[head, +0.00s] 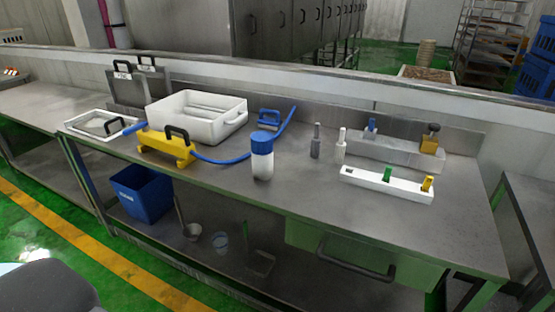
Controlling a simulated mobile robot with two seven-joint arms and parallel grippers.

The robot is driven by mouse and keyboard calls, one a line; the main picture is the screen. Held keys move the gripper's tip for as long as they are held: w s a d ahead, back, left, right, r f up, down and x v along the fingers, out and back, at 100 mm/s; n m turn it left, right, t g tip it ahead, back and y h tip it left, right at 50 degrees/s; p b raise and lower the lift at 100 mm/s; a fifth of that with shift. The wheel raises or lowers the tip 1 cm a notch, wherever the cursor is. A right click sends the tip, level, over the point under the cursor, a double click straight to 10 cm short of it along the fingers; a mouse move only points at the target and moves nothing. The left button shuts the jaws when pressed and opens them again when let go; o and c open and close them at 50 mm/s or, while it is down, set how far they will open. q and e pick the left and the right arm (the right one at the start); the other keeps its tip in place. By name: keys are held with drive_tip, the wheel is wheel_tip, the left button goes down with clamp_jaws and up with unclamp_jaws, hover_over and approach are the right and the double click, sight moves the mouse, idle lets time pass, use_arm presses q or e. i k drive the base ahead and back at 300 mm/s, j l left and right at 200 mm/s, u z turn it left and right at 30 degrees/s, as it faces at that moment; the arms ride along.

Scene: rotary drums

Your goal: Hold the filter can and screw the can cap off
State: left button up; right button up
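The filter can (262,167) is a white cylinder standing upright on the grey metal table, near its front edge and about mid-table. Its blue can cap (262,144) sits on top of it. A dark rounded shape at the bottom left corner is too unclear to name.
A white bin (196,130), a yellow block with a black handle (166,148) and a blue hose (222,161) lie left of the can. Two small bottles and a white rack (388,185) stand right. A blue bucket (141,195) is below. The table's front right is clear.

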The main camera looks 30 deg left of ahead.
sight(262, 165)
drive_tip(key=i+l+u, duration=0.15)
drive_tip(key=u, duration=0.25)
drive_tip(key=i+l+u, duration=0.1)
drive_tip(key=l+u, duration=0.3)
drive_tip(key=i+l+u, duration=0.1)
drive_tip(key=u, duration=0.3)
drive_tip(key=k+l, duration=0.05)
drive_tip(key=l, duration=0.05)
